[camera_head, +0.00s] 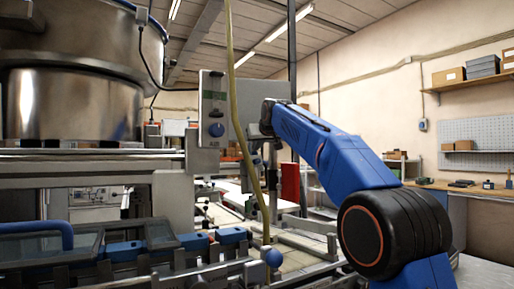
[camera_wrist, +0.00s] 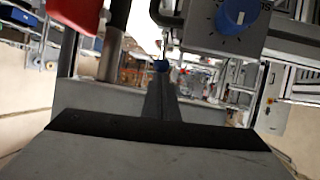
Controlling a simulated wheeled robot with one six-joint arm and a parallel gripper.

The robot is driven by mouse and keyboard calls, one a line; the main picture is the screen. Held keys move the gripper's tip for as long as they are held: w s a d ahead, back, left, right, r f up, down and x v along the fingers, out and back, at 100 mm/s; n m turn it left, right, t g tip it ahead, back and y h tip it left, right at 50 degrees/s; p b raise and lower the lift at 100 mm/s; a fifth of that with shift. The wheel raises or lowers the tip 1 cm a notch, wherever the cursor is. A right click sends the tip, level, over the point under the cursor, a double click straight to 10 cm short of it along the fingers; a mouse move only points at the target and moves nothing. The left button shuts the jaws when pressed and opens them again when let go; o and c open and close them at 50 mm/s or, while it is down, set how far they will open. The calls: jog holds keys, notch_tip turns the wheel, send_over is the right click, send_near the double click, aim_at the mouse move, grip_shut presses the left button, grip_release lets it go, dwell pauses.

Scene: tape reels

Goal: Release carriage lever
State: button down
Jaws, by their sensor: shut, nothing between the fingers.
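I cannot tell for sure which part is the carriage lever. A round blue knob (camera_head: 273,257) sits low on the machine in the head view, near the foot of a yellowish cable or rod (camera_head: 240,120). In the head view my arm reaches left to the grey control box, and the fingers are not clearly visible.
The grey control box (camera_head: 215,100) with a blue dial stands close to my wrist; its dial (camera_wrist: 236,16) is at upper right in the wrist view. A large metal drum (camera_head: 75,105) stands at left above machine rails. A red panel (camera_head: 290,182) stands behind. Shelves line the right wall.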

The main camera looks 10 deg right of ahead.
jog(key=shift+w+f, duration=0.15)
jog(key=shift+f, duration=0.1)
jog(key=s+r, duration=1)
jog(key=shift+s+d, duration=0.25)
dwell(0.4)
jog(key=shift+s, duration=0.1)
